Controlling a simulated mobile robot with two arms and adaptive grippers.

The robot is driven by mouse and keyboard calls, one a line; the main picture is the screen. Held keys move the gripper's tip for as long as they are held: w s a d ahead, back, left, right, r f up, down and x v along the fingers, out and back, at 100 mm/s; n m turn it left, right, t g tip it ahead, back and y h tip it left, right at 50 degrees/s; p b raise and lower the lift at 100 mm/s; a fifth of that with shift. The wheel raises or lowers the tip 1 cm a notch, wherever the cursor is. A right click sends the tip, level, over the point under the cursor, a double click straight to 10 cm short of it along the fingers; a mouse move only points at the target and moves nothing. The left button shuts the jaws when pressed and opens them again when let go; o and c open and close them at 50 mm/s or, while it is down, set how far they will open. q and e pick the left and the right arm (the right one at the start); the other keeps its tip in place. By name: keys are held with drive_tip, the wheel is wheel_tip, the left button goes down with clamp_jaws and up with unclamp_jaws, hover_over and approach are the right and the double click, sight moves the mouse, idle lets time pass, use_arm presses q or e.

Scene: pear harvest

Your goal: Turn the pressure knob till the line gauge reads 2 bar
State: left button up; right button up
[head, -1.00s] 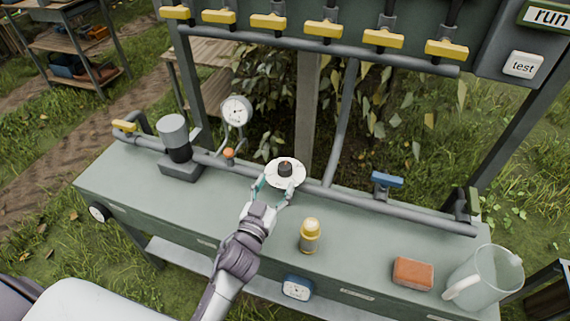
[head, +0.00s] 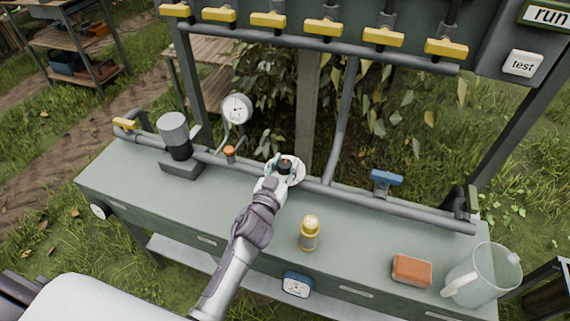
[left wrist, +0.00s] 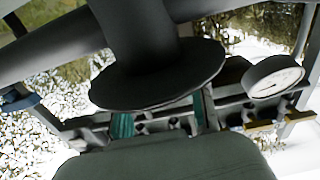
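The pressure knob (head: 285,163) is a small black knob on a round white dial plate (head: 299,178), on the pipe at the bench's back. My left gripper (head: 284,168) is at the dial, its teal fingers apart on either side of the knob. Contact with the knob cannot be made out. In the left wrist view a dark disc (left wrist: 160,88), apparently the plate's shaded underside, hides the knob; the fingers (left wrist: 164,115) show apart beyond it. The line gauge (head: 236,108), round and white, stands left of the knob; its reading is too small to tell. My right gripper is out of view.
On the green bench stand a yellow-capped bottle (head: 310,234), an orange block (head: 411,270) and a clear jug (head: 483,277). A grey cylinder (head: 174,140) stands left. A blue valve handle (head: 386,179) is right of the knob. Yellow valves (head: 323,28) line the upper pipe.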

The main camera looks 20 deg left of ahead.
use_arm(q)
drive_tip(key=c, duration=0.4)
drive_tip(key=shift+r+m+h+p, duration=0.15)
drive_tip(key=shift+m+h+p, duration=0.25)
drive_tip(key=shift+h+p, duration=0.3)
drive_tip(key=shift+c, duration=0.2)
drive_tip(key=m+h+p, duration=0.2)
drive_tip(key=shift+a+g+h+p, duration=0.15)
drive_tip(key=shift+g+h+p, duration=0.2)
drive_tip(key=shift+g+h, duration=0.05)
drive_tip(key=shift+m+h, duration=0.4)
drive_tip(key=shift+h, duration=0.2)
drive_tip(key=shift+m+g+h+p, duration=0.35)
drive_tip(key=shift+m+g+h, duration=0.05)
drive_tip(key=shift+h, duration=0.2)
drive_tip(key=shift+f+m+g+h, duration=0.2)
drive_tip(key=shift+m+g+h, duration=0.5)
drive_tip(key=shift+m+h, duration=0.3)
drive_tip(key=shift+m+g+h+b, duration=0.6)
drive_tip(key=shift+m+g+h, duration=0.2)
drive_tip(key=shift+h, duration=0.4)
drive_tip(key=shift+m+g+h+b, duration=0.35)
drive_tip(key=shift+m+g+h, duration=0.15)
drive_tip(key=shift+g+h, duration=0.2)
drive_tip(key=shift+r, duration=0.1)
